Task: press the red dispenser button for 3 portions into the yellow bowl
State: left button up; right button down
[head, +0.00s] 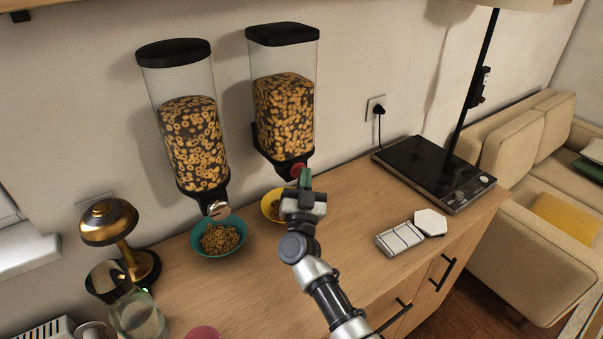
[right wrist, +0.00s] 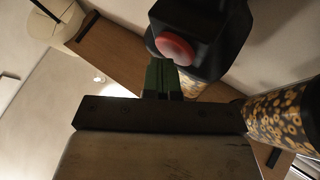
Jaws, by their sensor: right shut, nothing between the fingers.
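The right dispenser (head: 284,112), square and full of cereal rings, hangs on the wall. Its red button (head: 298,170) is at its lower front and shows as a round red disc (right wrist: 175,48) in the right wrist view. My right gripper (head: 305,180) is shut and empty, its green fingertips (right wrist: 160,76) close by the button. I cannot tell whether they touch it. The yellow bowl (head: 266,206) stands on the counter below this dispenser. My gripper hides part of the bowl, so its contents are unclear. My left gripper is not in view.
A round dispenser (head: 194,143) with a silver button hangs to the left, above a teal bowl (head: 231,248) holding cereal. A brass lamp (head: 110,222) and glass jug (head: 138,316) stand left. A hotplate (head: 430,172) and white tiles (head: 400,239) lie right.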

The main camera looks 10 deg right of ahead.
jog(key=shift+s+d+p, duration=0.2)
jog(key=shift+s+p, duration=0.2)
jog(key=shift+s, duration=0.1)
jog(key=shift+s+d+p, duration=0.15)
jog(key=shift+s+p, duration=0.25)
jog(key=shift+s, duration=0.1)
jog(key=s+p, duration=0.1)
jog(key=s+d+p, duration=0.1)
jog(key=s, duration=0.1)
jog(key=s+p, duration=0.1)
jog(key=shift+s+d, duration=0.35)
jog(key=shift+f, duration=0.1)
dwell(0.5)
